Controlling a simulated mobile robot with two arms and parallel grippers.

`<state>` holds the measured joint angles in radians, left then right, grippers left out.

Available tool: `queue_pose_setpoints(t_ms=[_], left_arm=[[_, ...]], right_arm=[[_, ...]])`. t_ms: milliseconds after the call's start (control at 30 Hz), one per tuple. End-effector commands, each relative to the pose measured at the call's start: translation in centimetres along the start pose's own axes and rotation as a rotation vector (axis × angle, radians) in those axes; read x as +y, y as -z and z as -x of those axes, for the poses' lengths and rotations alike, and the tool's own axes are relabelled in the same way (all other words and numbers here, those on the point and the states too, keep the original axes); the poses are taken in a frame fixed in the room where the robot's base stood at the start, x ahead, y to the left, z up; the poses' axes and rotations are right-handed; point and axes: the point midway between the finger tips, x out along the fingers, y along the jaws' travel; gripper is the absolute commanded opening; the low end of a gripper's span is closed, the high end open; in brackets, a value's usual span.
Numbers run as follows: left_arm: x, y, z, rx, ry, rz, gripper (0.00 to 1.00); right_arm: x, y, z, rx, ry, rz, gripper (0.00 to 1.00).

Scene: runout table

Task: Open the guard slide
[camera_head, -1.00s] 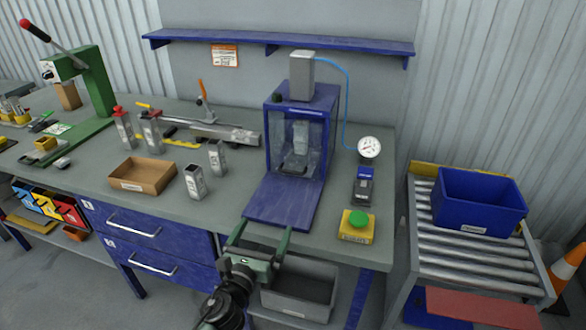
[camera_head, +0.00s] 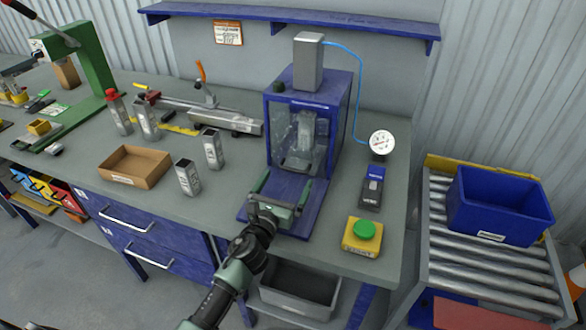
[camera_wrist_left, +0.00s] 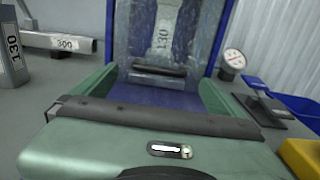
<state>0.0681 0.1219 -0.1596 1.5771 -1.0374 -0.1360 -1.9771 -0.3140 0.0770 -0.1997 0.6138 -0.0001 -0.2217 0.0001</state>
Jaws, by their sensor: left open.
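The guard slide is a clear panel (camera_head: 284,140) across the front of the blue press housing (camera_head: 341,120). It is down, covering the opening; a grey metal part shows behind it. In the left wrist view the panel (camera_wrist_left: 135,35) has a dark horizontal handle bar (camera_wrist_left: 158,71) near its lower edge. My left gripper (camera_head: 285,180) is open, its green fingers above the blue base plate (camera_head: 245,208) and pointing at the guard. In the left wrist view, the handle lies ahead, between the fingers (camera_wrist_left: 158,80), with no clear contact.
A yellow box with a green button (camera_head: 364,231), a dark device with a blue top (camera_head: 372,186) and a gauge (camera_head: 381,143) stand right of the press. Metal blocks (camera_head: 187,178) and a cardboard tray (camera_head: 134,167) stand left. A blue bin (camera_head: 500,206) sits on rollers at right.

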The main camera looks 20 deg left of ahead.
Motion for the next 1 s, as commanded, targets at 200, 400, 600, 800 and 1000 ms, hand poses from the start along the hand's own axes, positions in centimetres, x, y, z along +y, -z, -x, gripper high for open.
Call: queue_pose_setpoints(t_ms=[200,400,600,800,1000], left_arm=[[0.0,0.1,-3.9,0.000,-0.002,0.002,1.00],[0.0,0.1,-5.4,0.000,0.000,0.001,1.00],[0.0,0.0,-5.5,0.000,0.000,0.001,1.00],[0.0,0.0,-5.5,0.001,0.000,0.001,0.72],[0.0,0.1,-5.5,0.001,0.000,0.001,0.17]], right_arm=[[0.2,1.1,-0.2,0.014,-0.002,0.001,0.00],[0.3,2.1,-0.3,0.030,-0.004,0.001,0.00],[0.3,2.0,-0.3,0.029,-0.004,0.001,0.00],[0.4,1.7,-0.3,0.024,-0.005,0.002,0.00],[0.6,1.3,-0.3,0.020,-0.006,0.002,0.00]])
